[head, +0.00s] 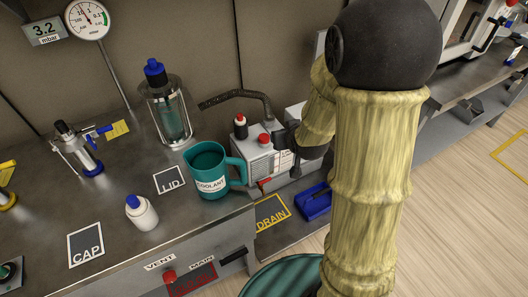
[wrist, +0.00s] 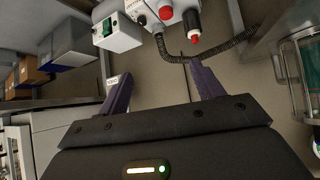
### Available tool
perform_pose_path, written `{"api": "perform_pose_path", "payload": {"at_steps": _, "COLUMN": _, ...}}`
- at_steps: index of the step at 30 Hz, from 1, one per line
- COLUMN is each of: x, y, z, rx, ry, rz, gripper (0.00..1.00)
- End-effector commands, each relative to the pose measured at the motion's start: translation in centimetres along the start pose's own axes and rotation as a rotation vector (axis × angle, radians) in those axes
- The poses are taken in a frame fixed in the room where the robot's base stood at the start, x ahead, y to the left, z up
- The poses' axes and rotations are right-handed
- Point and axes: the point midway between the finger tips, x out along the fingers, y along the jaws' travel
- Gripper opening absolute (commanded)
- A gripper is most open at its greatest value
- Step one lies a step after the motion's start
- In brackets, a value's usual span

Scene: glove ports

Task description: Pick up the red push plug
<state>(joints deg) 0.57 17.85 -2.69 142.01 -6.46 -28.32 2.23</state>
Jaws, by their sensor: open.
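A red plug-like cap (head: 265,139) sits on top of the white pump unit (head: 262,160) in the head view. I cannot tell for certain which is the push plug. My gripper (wrist: 160,85) is open, its two purple fingers apart with nothing between them. In the head view my arm hides most of the gripper, which is right of the pump.
A teal coolant jug (head: 206,171) stands left of the pump. A dark hose (head: 236,97) arches behind it. A glass vessel with a blue cap (head: 170,115) and a white bottle (head: 141,213) stand on the bench. A blue tray (head: 314,203) lies lower, beside the yellow DRAIN mark (head: 271,214).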

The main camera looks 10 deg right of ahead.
Motion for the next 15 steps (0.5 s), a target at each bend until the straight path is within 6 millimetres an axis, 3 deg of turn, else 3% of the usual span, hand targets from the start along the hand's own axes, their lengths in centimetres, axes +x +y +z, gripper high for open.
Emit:
{"api": "perform_pose_path", "payload": {"at_steps": 1, "x": 2.4, "y": 0.0, "z": 1.7, "rx": -0.002, "ry": 0.027, "rz": -0.002, "gripper": 0.67}}
{"api": "perform_pose_path", "payload": {"at_steps": 3, "x": 4.2, "y": 0.0, "z": 2.4, "rx": -0.005, "ry": 0.073, "rz": -0.006, "gripper": 0.67}}
{"api": "perform_pose_path", "payload": {"at_steps": 15, "x": 13.7, "y": -0.3, "z": 6.6, "rx": -0.017, "ry": 0.338, "rz": -0.041, "gripper": 0.67}}
